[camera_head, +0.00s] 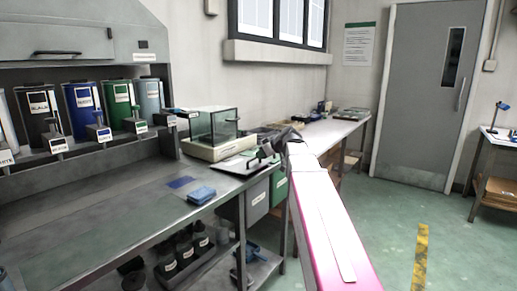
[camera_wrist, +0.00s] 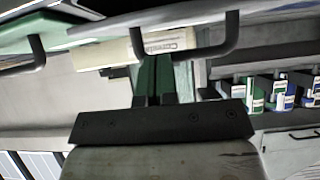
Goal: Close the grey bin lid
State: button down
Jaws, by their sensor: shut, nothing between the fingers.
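The grey bin (camera_head: 256,202) stands under the front edge of the bench, with a label on its front. In the wrist view, a grey panel with a dark bar handle, apparently the grey lid (camera_wrist: 170,16), crosses the top of the picture. How far the lid is open is hard to tell. My gripper (camera_head: 264,154) is above the bench edge over the bins in the head view, partly hidden by my arm. In the wrist view my gripper (camera_wrist: 154,62) is shut and empty, with its fingertips overlapping the handle area; contact cannot be told.
A green bin (camera_head: 279,186) stands right beside the grey one; a green panel with its own handle (camera_wrist: 38,52) shows in the wrist view. A glass-sided balance (camera_head: 212,130) and a blue block (camera_head: 201,195) are on the bench.

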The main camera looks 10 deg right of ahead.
jog(key=shift+s+d+f, duration=0.15)
jog(key=shift+f, duration=0.55)
